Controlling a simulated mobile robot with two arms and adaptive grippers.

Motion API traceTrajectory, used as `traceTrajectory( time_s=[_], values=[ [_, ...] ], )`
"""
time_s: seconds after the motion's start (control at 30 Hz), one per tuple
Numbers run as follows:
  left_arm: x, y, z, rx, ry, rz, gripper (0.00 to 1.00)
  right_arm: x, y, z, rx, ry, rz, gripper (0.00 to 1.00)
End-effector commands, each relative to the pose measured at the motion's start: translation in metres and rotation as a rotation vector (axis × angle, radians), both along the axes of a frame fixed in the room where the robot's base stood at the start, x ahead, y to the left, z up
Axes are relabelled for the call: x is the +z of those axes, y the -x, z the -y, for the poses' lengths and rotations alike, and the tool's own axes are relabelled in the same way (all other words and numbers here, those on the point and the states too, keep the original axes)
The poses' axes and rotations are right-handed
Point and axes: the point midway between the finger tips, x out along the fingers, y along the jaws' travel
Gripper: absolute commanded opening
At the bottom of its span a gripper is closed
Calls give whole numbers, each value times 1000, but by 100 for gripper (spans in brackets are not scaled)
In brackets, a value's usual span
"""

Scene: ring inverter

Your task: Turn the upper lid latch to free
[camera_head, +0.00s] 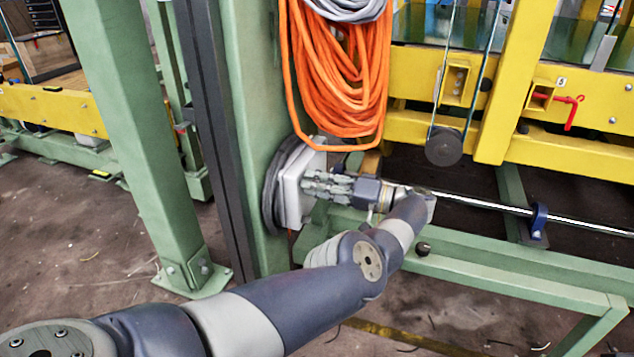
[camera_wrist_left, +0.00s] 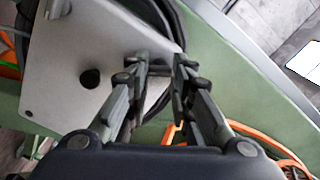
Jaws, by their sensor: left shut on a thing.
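A light grey box (camera_head: 291,196) is mounted on the side of the green post, with its lid facing my left gripper (camera_head: 306,183). In the left wrist view the grey lid (camera_wrist_left: 70,50) fills the upper left and carries a round black knob (camera_wrist_left: 90,79). My left gripper (camera_wrist_left: 161,68) is closed at the edge of the lid on a small dark part, which appears to be the upper lid latch. The fingers hide most of this latch, and its turn angle cannot be made out. The black knob is apart from the fingers. My right gripper is not in view.
An orange cable bundle (camera_head: 340,70) hangs just above the box. Black cable (camera_head: 274,190) is coiled behind it. A green post (camera_head: 255,120) stands behind the box, and a metal rod (camera_head: 480,204) and green frame lie to the right.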

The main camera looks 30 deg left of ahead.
Motion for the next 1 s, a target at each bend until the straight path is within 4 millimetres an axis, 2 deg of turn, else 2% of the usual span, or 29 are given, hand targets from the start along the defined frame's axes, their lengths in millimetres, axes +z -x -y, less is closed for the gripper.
traceTrajectory(
  time_s=[0.5, 1.0],
  values=[
    [0, -1, -1, 1, 96, -402, 0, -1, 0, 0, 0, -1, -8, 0],
    [-1, 0, -2, 2, 127, -531, 0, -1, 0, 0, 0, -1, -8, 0]
  ],
)
